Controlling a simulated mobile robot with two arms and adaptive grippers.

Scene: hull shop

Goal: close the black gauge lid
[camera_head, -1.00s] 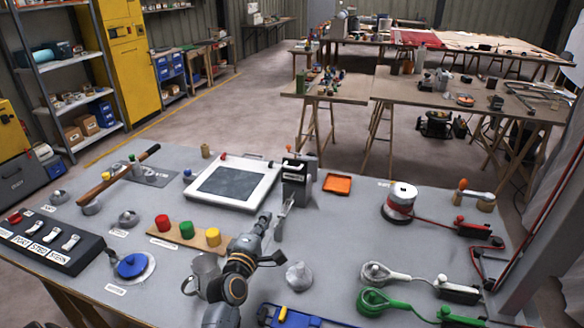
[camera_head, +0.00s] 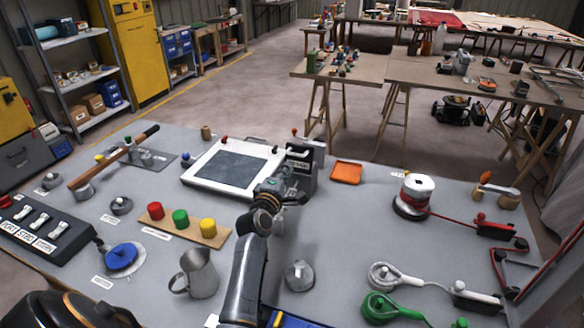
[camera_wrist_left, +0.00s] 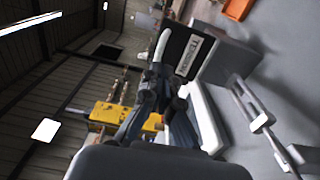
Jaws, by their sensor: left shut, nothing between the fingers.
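The black gauge lid (camera_head: 301,151) is a dark panel with a white label on a grey metal box (camera_head: 307,183), beside the white-framed board. In the left wrist view the dark panel (camera_wrist_left: 178,42) and its label show close up, tilted by the camera's roll. My left gripper (camera_head: 296,194) is shut and empty, just in front of the box's lower front. In the wrist view its fingers (camera_wrist_left: 157,82) overlap the panel's edge. I cannot tell whether they touch it, and the lid's angle is unclear. My right gripper is not in view.
A white-framed board (camera_head: 234,168) lies left of the box and an orange tray (camera_head: 346,172) right of it. A metal pitcher (camera_head: 199,274), a wooden strip with coloured buttons (camera_head: 184,224) and a grey knob (camera_head: 299,275) stand nearer. A cable reel (camera_head: 416,196) is farther right.

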